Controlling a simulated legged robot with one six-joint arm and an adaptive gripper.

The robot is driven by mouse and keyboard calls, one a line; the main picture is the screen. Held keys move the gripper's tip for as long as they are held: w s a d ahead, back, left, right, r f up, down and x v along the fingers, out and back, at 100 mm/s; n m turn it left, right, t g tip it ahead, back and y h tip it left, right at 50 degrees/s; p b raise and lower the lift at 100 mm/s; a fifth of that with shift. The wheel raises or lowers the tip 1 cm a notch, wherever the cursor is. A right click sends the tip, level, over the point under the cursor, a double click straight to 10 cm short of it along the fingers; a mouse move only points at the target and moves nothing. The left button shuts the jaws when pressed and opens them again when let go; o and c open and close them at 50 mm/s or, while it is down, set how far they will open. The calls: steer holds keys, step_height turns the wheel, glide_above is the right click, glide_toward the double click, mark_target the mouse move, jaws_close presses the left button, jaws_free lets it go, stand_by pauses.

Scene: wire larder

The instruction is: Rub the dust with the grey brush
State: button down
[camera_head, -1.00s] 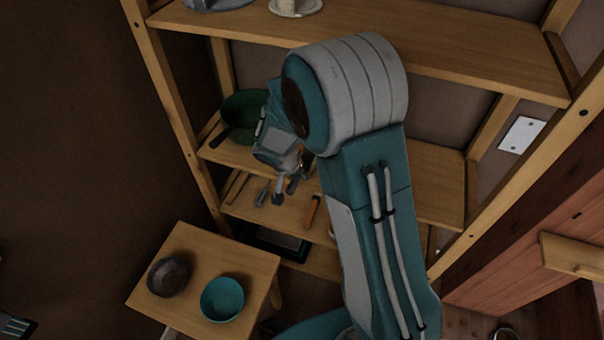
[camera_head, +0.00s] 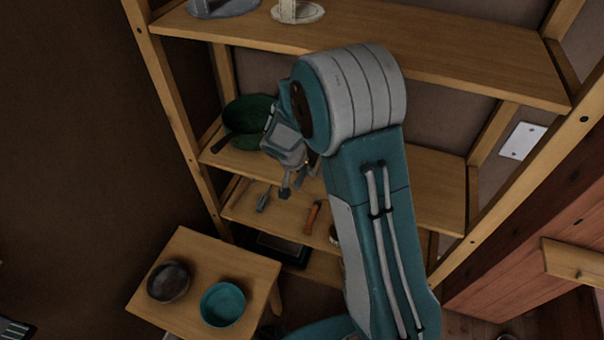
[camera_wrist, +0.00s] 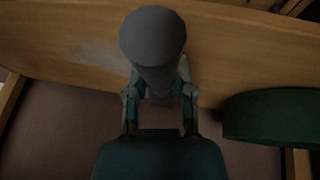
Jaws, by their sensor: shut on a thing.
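My gripper (camera_wrist: 160,100) is shut on the grey brush (camera_wrist: 153,38), whose round grey end fills the upper middle of the wrist view. In the head view my gripper (camera_head: 292,188) is at the middle shelf, just right of the green pan; the brush cannot be made out clearly there. A pale, faint patch that looks like the dust (camera_wrist: 95,48) lies on the wooden shelf board (camera_wrist: 230,65), left of the brush in the wrist view. I cannot tell whether the brush touches the board.
A green pan (camera_head: 246,118) stands left of my gripper and shows at the right of the wrist view (camera_wrist: 275,118). A grey tool (camera_head: 263,200) and an orange-handled tool (camera_head: 312,217) lie on the shelf below. A small table (camera_head: 188,252) holds a dark bowl (camera_head: 169,281) and a teal bowl (camera_head: 222,304).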

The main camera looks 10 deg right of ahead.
steer(key=shift+w+d, duration=0.25)
steer(key=shift+w, duration=0.05)
steer(key=shift+w+d, duration=0.6)
steer(key=shift+w, duration=0.35)
steer(key=shift+s, duration=0.1)
steer(key=shift+s+a+f, duration=0.2)
steer(key=shift+s+a, duration=0.4)
steer(key=shift+s, duration=0.3)
steer(key=shift+s+a, duration=0.1)
steer(key=shift+s, duration=0.05)
steer(key=shift+s+a, duration=0.5)
steer(key=shift+s, duration=0.25)
